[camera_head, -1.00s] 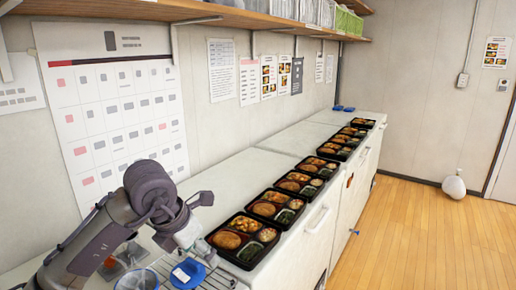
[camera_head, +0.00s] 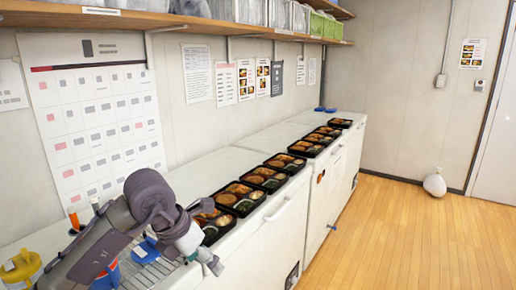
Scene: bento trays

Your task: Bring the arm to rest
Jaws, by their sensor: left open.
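My left arm comes in from the lower left, grey and bent. My left gripper (camera_head: 214,265) hangs at its end, open, pointing down and to the right near the counter's front edge. I see nothing between its fingers. The nearest black bento tray (camera_head: 222,233) is just behind it and partly hidden by my arm. Further bento trays (camera_head: 239,198) run in a row away along the white counter (camera_head: 205,172). They hold food in compartments. My right gripper is not in view.
A wire rack (camera_head: 150,275), a blue container (camera_head: 106,278), an orange-and-blue bottle (camera_head: 74,220) and a yellow container (camera_head: 20,268) stand around my arm. A shelf (camera_head: 180,20) runs above.

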